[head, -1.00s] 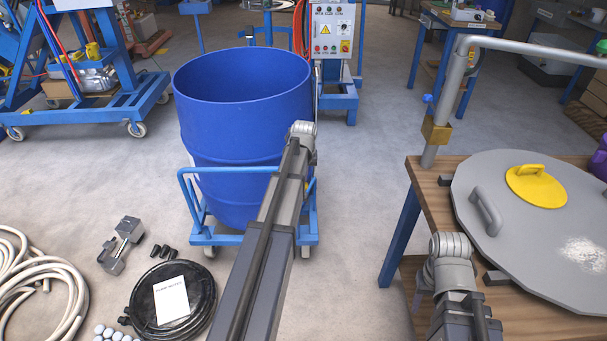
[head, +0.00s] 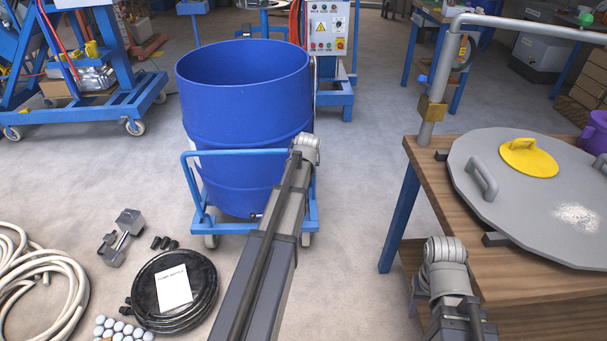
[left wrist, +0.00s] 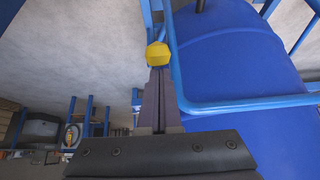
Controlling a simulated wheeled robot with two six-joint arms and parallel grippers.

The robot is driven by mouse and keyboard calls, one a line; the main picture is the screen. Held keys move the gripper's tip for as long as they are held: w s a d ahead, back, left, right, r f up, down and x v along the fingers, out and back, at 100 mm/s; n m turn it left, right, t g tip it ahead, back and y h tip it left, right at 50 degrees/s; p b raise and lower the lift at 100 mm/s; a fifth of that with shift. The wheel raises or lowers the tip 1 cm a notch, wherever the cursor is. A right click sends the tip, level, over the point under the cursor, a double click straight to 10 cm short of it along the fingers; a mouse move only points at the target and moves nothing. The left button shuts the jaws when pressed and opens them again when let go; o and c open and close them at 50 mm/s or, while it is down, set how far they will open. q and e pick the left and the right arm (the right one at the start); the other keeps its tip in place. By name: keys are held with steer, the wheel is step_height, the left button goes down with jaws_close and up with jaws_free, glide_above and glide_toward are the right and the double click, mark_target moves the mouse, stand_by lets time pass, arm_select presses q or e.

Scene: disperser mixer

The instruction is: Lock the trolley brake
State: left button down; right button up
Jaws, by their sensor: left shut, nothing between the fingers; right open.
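The blue trolley (head: 252,153) stands on the floor and carries a large blue drum (head: 240,115). In the left wrist view, a yellow knob (left wrist: 158,54) sits just beyond the tips of my left gripper (left wrist: 158,75), close to the blue trolley rail (left wrist: 240,104). I cannot tell whether the tips touch the knob. My left gripper is shut and empty; in the head view it is hidden beyond my forearm at the trolley's right side. My right gripper (head: 422,288) is partly hidden beside the wooden table, open and empty.
The wooden table (head: 530,290) at right bears a grey lid (head: 510,205) with a yellow cover (head: 528,157). A black coiled hose (head: 205,280) and pale hose (head: 70,270) lie at lower left. Open floor lies between trolley and table.

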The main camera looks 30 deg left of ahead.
arm_select(q)
steer(key=s+d+f+t+y+b, duration=0.2)
steer(key=s+f+b, duration=0.4)
steer(key=f+b, duration=0.4)
steer(key=d+t+b, duration=0.1)
steer(key=t+b, duration=0.1)
steer(key=b, duration=0.4)
steer(key=shift+d+y, duration=0.3)
steer(key=shift+d, duration=0.05)
arm_select(e)
step_height(320, 180, down, 17)
steer(key=shift+s+d+r, duration=0.2)
steer(key=shift+s+d, duration=0.1)
steer(key=shift+s, duration=0.05)
arm_select(q)
steer(key=shift+s+d+f, duration=0.1)
steer(key=shift+d+f, duration=0.05)
steer(key=shift+f, duration=0.05)
arm_select(e)
steer(key=shift+f, duration=0.15)
arm_select(q)
steer(key=shift+r, duration=0.15)
arm_select(e)
steer(key=shift+r, duration=0.2)
